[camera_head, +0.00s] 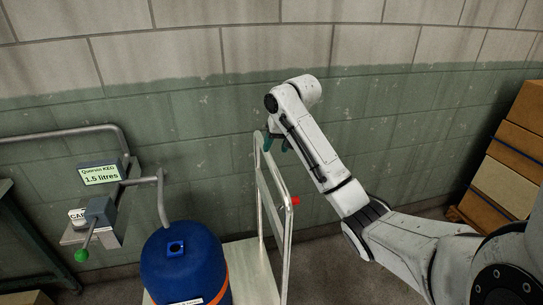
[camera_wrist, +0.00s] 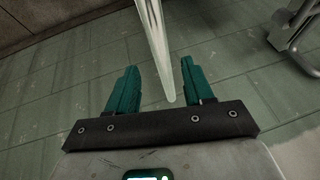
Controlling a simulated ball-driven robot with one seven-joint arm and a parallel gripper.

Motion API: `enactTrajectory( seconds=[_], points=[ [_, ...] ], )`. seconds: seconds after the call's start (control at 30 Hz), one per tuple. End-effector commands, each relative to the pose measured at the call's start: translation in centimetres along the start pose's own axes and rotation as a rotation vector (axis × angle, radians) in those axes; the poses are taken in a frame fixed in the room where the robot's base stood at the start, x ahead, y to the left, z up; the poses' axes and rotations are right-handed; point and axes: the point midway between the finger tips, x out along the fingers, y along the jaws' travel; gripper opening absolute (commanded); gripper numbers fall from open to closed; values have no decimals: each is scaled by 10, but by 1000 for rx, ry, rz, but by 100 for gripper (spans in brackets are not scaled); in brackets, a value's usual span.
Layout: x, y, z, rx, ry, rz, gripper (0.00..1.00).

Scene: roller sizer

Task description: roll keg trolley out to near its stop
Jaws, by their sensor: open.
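The keg trolley has a pale flat deck (camera_head: 250,270) and an upright white tube handle (camera_head: 286,235) at its right end. A blue keg (camera_head: 182,260) with an orange band stands on the deck. My gripper (camera_head: 276,143) is at the top of the handle, partly hidden by my arm. In the wrist view, my gripper's teal fingers (camera_wrist: 158,75) are spread apart. The pale handle tube (camera_wrist: 156,35) shows between them, with gaps visible on both sides. The trolley's wheels and its stop cannot be made out.
A bent grey pipe (camera_head: 160,200) hangs over the keg. A sign reading 1.5 litres (camera_head: 100,175) and a green-knobbed lever (camera_head: 82,255) are at left. Stacked brown boxes (camera_head: 515,145) stand at right. Floor right of the trolley (camera_head: 340,275) looks clear. A green brick wall runs behind.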

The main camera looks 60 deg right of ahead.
Motion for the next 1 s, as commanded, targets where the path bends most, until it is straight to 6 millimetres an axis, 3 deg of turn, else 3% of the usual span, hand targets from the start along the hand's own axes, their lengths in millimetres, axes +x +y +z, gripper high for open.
enactTrajectory(
  seconds=[0.3,0.73,1.0],
  points=[
    [48,0,0,0,-1,0,52],
    [59,0,0,-1,1,0,52],
    [59,0,0,-1,1,-1,28]
  ],
)
